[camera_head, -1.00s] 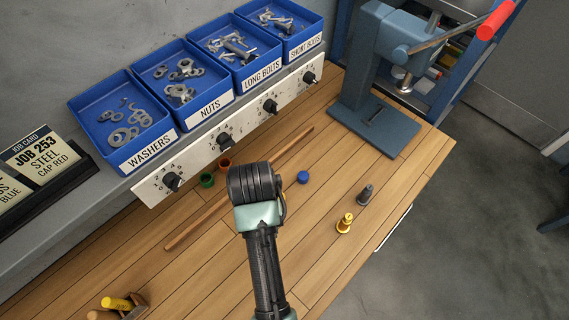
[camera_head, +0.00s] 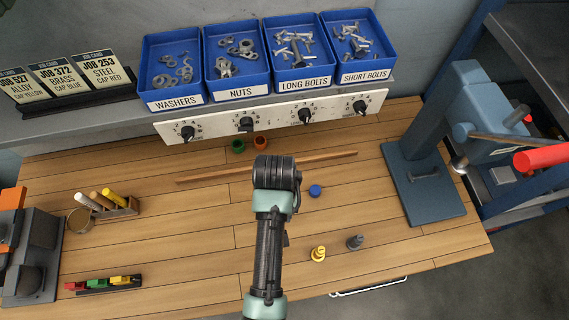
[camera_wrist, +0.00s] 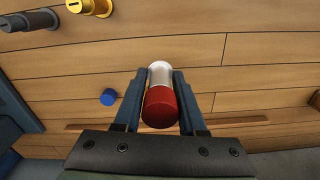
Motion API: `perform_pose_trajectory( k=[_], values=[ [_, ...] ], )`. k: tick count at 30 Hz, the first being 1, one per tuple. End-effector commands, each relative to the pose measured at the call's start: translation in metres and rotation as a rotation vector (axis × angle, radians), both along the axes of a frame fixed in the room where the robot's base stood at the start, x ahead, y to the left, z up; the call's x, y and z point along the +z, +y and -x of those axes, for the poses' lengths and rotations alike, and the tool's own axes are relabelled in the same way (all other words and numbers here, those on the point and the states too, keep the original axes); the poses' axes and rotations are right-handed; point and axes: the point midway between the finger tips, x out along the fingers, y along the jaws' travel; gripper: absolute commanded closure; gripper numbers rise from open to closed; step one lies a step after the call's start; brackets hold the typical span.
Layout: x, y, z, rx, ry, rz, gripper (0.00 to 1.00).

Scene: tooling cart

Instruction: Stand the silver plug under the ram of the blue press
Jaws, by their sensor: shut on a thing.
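The silver plug (camera_wrist: 160,70) is between the fingers of my gripper (camera_wrist: 157,84) in the wrist view, with a red cap (camera_wrist: 159,108) on its end nearer the camera. My gripper is shut on it and holds it over the wooden top. In the head view my own wrist hides the plug and the fingers. The blue press (camera_head: 440,115) stands at the right of the bench, with a flat base plate (camera_head: 437,204) and a red-ended lever (camera_head: 542,157). The plug is well to the left of the press, and the space under the ram looks empty.
A blue cap (camera_head: 315,191), a yellow plug (camera_head: 318,254) and a dark grey plug (camera_head: 355,242) stand between my arm and the press. A wooden strip (camera_head: 330,160) lies behind. Green (camera_head: 238,146) and orange (camera_head: 260,143) cups sit below the blue bins (camera_head: 177,103).

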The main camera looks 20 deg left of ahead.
Motion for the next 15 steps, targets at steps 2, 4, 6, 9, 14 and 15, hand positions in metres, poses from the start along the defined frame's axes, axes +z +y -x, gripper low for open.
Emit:
perform_pose_trajectory(
  k=[2, 4, 6, 9, 14, 15],
  values=[
    [-0.012, -0.001, 0.000, -0.002, 0.003, 0.001, 1.00],
    [-0.019, -0.001, 0.000, -0.002, 0.000, 0.001, 1.00],
    [-0.025, -0.001, 0.000, -0.002, 0.000, 0.001, 1.00],
    [-0.037, -0.001, 0.000, -0.002, 0.000, 0.001, 1.00],
    [-0.059, -0.001, 0.000, -0.001, 0.000, 0.001, 1.00],
    [-0.062, -0.001, 0.000, -0.001, 0.000, 0.001, 1.00]
  ],
)
